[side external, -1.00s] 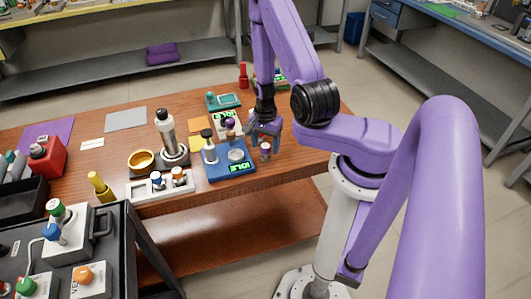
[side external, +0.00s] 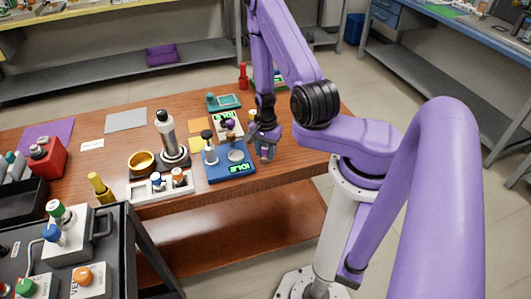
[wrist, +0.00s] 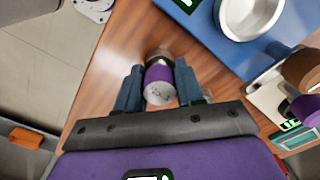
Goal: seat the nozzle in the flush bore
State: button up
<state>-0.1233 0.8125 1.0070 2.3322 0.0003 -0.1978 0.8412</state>
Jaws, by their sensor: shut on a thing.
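My gripper (side external: 265,148) is low over the table, right of the blue station. In the wrist view its fingers (wrist: 158,88) are shut on a small cylinder with a purple band and a pale metal end (wrist: 159,91), which I take to be the nozzle. In the side view the fingers mostly hide it. The blue station (side external: 230,177) shows a lit display reading IDLE and carries a pale round dish (side external: 236,156); the dish also shows in the wrist view (wrist: 250,15). I cannot make out which opening is the flush bore.
A white device with a lit display (side external: 228,120) stands behind the blue station. Bare wood lies right of my gripper.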

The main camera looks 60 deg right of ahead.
jog(key=shift+r, duration=0.1)
jog(key=shift+r, duration=0.8)
jog(key=shift+s+a+r, duration=2.7)
jog(key=shift+s+r, duration=2.9)
jog(key=shift+s, duration=0.75)
jog(key=shift+w+a+r, duration=1.2)
jog(key=shift+w+a, duration=0.15)
jog(key=shift+w, duration=2.3)
jog(key=w+f, duration=0.3)
jog(key=w, duration=0.1)
jog(key=w+d+f, duration=0.1)
jog(key=w+f, duration=0.1)
jog(key=w, duration=0.2)
jog(key=w+d+f, duration=0.1)
jog(key=w+f, duration=0.2)
jog(key=w, duration=0.1)
jog(key=shift+w+d+f, duration=0.25)
jog(key=shift+f, duration=0.05)
jog(key=shift+w+d+f, duration=0.1)
jog(key=shift+w+f, duration=0.4)
jog(key=shift+f, duration=1.65)
